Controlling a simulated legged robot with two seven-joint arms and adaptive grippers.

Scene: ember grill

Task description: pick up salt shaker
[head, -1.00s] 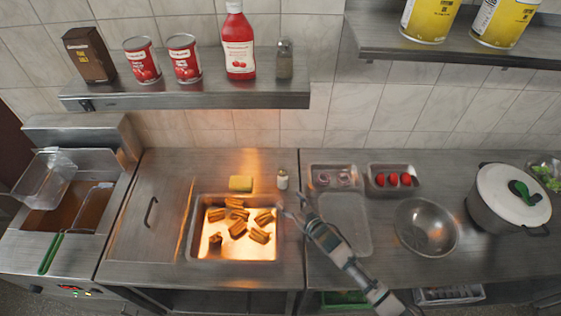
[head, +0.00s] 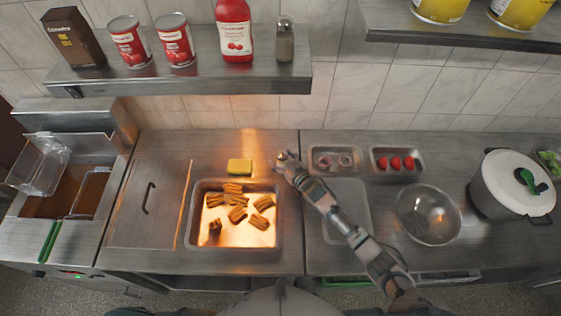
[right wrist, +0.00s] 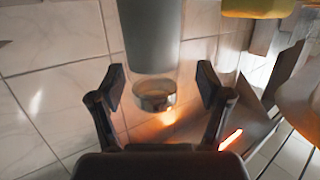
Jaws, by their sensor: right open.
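The salt shaker (right wrist: 152,40) has a pale grey body and a metal cap. In the right wrist view it appears upside down, between the two fingers of my right gripper (right wrist: 160,88). Both fingers stand apart from it, with a gap on each side. In the head view my right gripper (head: 284,160) is at the back of the counter, just right of the yellow sponge (head: 240,167), and mostly hides the shaker. My left gripper is not in view.
A lit tray (head: 188,225) of browned food pieces lies in front of the sponge. Small trays of onion rings (head: 334,159) and tomatoes (head: 396,162) are to the right, with a steel bowl (head: 428,215) and a white-lidded pot (head: 513,190). A shelf (head: 190,76) hangs above.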

